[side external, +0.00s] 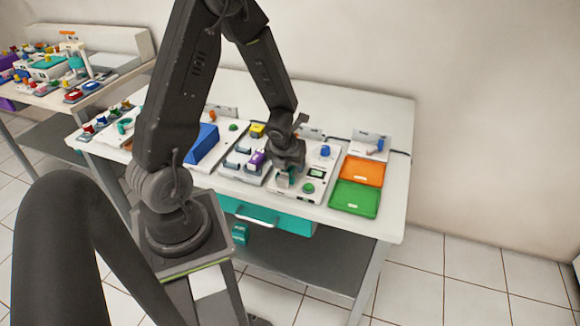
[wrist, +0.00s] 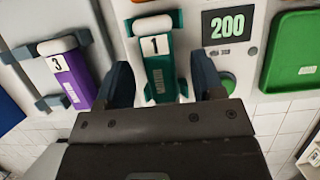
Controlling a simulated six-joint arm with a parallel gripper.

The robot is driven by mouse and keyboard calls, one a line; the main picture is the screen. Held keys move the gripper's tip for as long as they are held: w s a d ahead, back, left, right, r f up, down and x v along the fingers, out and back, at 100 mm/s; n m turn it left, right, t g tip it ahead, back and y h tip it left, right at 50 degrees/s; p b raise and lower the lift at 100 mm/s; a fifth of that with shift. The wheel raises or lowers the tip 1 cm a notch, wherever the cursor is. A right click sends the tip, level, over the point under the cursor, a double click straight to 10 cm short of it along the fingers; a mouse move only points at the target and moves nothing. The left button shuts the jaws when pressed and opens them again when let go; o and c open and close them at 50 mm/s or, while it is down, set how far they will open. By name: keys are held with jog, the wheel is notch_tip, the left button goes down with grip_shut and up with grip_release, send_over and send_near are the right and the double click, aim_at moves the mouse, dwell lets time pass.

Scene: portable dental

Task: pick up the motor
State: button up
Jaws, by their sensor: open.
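A teal piece (wrist: 160,75) with a white end and a label "1" sits in a cradle on a white unit; it seems to be the motor, though no label names it. My gripper (wrist: 163,82) is open, with one dark finger on each side of the teal piece. Whether the fingers touch it cannot be told. In the side view my gripper (side external: 286,170) points down over the white unit (side external: 322,180), low at the cradle, and partly hides the teal piece.
A purple piece (wrist: 66,75) labelled "3" lies in a cradle to the left. A display reading 200 (wrist: 230,24) and a green button (wrist: 228,82) are close on the right. An orange tray (side external: 362,171) and a green tray (side external: 355,198) lie farther right.

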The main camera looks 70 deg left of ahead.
jog(key=shift+w+a+f, duration=0.1)
jog(key=shift+a+f, duration=0.05)
jog(key=shift+f, duration=0.15)
jog(key=c, duration=1.1)
jog(key=shift+r, duration=0.15)
